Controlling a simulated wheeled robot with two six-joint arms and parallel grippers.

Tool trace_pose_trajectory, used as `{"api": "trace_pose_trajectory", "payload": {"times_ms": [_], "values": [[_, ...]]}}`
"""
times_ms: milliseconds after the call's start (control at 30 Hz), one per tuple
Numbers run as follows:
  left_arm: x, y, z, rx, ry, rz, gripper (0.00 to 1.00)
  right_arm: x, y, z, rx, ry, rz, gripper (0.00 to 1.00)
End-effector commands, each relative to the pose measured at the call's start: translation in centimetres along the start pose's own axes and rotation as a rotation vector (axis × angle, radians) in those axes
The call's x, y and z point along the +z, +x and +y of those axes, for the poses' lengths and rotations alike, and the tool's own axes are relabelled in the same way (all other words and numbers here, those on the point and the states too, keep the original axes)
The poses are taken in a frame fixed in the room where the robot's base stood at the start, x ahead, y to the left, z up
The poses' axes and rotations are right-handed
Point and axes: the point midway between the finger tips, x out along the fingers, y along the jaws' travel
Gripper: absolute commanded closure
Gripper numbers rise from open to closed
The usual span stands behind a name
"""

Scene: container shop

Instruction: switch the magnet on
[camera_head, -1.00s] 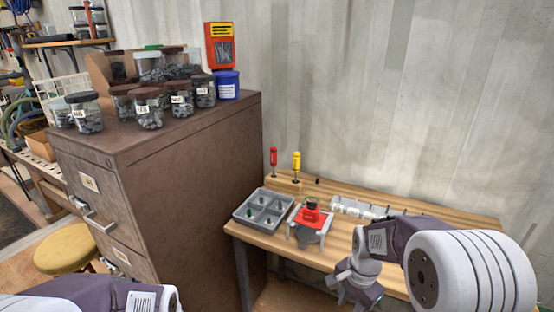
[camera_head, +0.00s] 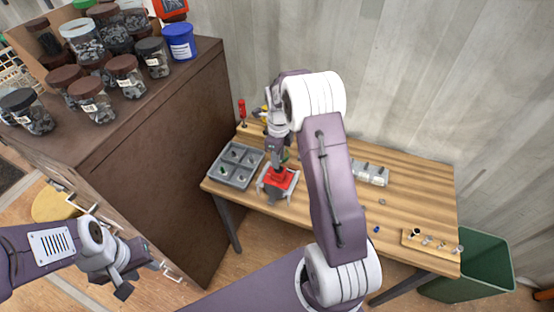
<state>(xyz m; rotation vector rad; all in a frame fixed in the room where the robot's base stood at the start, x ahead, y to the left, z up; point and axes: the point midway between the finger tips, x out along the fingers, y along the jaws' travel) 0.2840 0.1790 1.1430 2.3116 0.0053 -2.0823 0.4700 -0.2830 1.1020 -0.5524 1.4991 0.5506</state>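The red magnet block (camera_head: 286,181) sits on a grey stand (camera_head: 268,191) near the front left of the wooden workbench. My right gripper (camera_head: 279,163) points down directly above the red block and covers its dark top knob. Whether its fingers touch the knob, or are open or shut, is too small to tell. My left gripper (camera_head: 124,280) hangs at the lower left, in front of the cabinet and away from the bench. It holds nothing that I can see, and its finger opening is unclear.
A grey divided tray (camera_head: 236,165) stands left of the magnet. A red screwdriver (camera_head: 242,110) stands behind it. The brown cabinet (camera_head: 165,130) carries several jars. A clear holder (camera_head: 371,174), a small wooden rack (camera_head: 432,243) and a green bin (camera_head: 470,268) are to the right.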

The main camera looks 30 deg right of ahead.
Motion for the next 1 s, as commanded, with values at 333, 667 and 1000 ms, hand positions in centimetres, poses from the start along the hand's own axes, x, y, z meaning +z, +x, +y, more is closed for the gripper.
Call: {"api": "trace_pose_trajectory", "payload": {"times_ms": [333,667,1000], "values": [[-0.1,-1.1,0.0,0.0,0.0,0.001,0.64,0.0,3.4,0.0,0.0,-0.001,0.0,0.69],[-0.1,-1.1,0.0,0.0,0.0,0.001,0.64,0.0,3.4,0.0,0.0,-0.002,0.0,1.0],[-0.1,-1.0,0.0,0.0,0.0,0.001,0.64,0.0,3.4,0.0,0.0,-0.033,0.0,1.0]]}}
